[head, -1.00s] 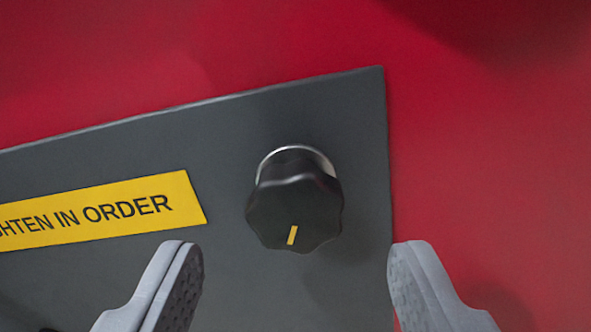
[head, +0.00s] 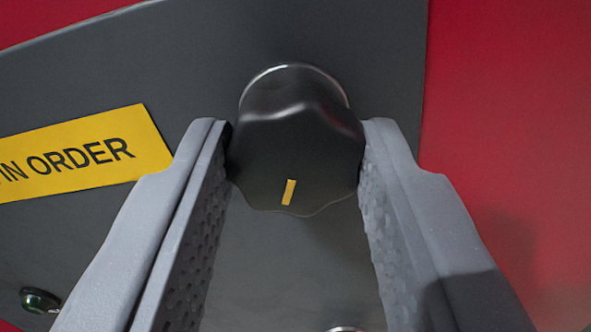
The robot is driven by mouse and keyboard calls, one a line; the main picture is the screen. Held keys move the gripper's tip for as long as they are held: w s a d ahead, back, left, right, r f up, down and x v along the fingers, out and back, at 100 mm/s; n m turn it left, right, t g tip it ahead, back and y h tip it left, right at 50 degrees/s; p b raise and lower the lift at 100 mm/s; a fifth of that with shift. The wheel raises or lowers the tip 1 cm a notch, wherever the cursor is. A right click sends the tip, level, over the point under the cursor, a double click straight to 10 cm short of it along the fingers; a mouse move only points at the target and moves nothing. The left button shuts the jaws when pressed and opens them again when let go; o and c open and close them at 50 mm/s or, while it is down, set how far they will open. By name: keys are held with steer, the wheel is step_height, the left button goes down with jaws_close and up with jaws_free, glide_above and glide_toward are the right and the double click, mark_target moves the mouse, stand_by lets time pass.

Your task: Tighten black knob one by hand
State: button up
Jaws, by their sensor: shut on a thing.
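A black knob (head: 290,150) with a scalloped rim and a short yellow pointer mark stands out from a dark grey panel (head: 330,35). A silver ring shows around its base at the top. The yellow mark points down, tilted slightly. My gripper (head: 295,155) has one finger on each side of the knob, and is shut on it. The fingertips press on its left and right sides. Which knob number this is cannot be read.
A yellow label (head: 80,155) reading "IN ORDER" lies on the panel to the left. A small green round part (head: 39,299) is at the lower left. A metallic edge (head: 346,329) shows at the bottom. Red surface (head: 510,110) surrounds the panel.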

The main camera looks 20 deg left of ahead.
steer(key=shift+r+m+p, duration=0.15)
steer(key=shift+m+p, duration=0.15)
steer(key=shift+p, duration=0.4)
steer(key=m+p, duration=0.1)
steer(key=p, duration=0.2)
steer(key=shift+r+m, duration=0.15)
steer(key=shift+m, duration=0.25)
steer(key=m+p, duration=0.2)
steer(key=p, duration=0.2)
steer(key=shift+m, duration=0.3)
steer(key=m+p, duration=0.2)
steer(key=p, duration=0.1)
steer(key=shift+d+m, duration=0.1)
steer(key=shift+m, duration=0.3)
steer(key=m+p, duration=0.1)
steer(key=m, duration=0.2)
steer(key=m+p, duration=0.1)
steer(key=m, duration=0.1)
steer(key=shift+f+p, duration=0.25)
steer(key=shift+p, duration=0.1)
steer(key=shift+s+d+f+m+p, duration=0.1)
steer(key=shift+m+p, duration=0.2)
steer(key=shift+m, duration=0.9)
steer(key=shift+f+m+p, duration=0.1)
steer(key=shift+m+p, duration=0.15)
steer(key=shift+m, duration=0.95)
steer(key=o, duration=1)
steer(key=shift+f, duration=0.1)
